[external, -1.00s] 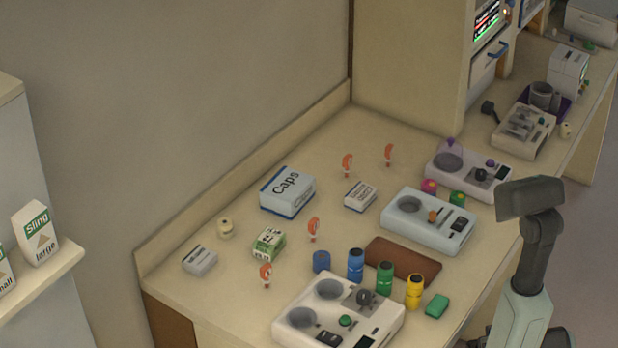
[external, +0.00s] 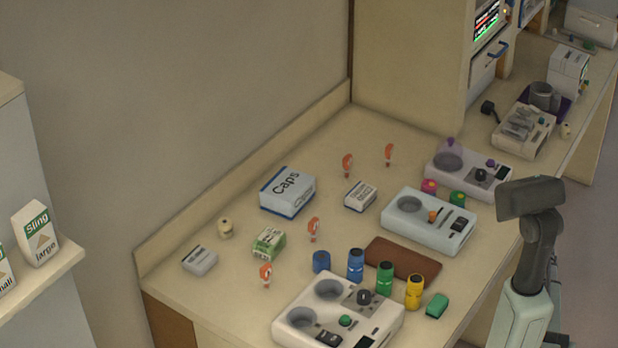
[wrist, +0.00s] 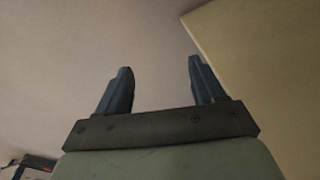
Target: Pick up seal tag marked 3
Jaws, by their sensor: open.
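Several small orange-red tags stand on the counter in the external view. One tag (external: 348,165) and another tag (external: 389,154) are toward the back. A third tag (external: 313,229) stands right of a green-and-white box, and another tag (external: 265,275) is near the front left. Their markings are too small to read, so I cannot tell which is 3. My gripper (wrist: 160,88) is open and empty in the wrist view, with its two dark fingers apart against wall and cabinet. In the external view my arm is at the right, off the counter's edge, far from the tags.
A Caps box (external: 287,193), a small white box (external: 360,196) and a green-and-white box (external: 268,243) stand among the tags. Grey-white devices (external: 428,222), a brown mat (external: 402,262) and coloured cylinders (external: 385,280) lie between my arm and the tags. The counter's back left is clear.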

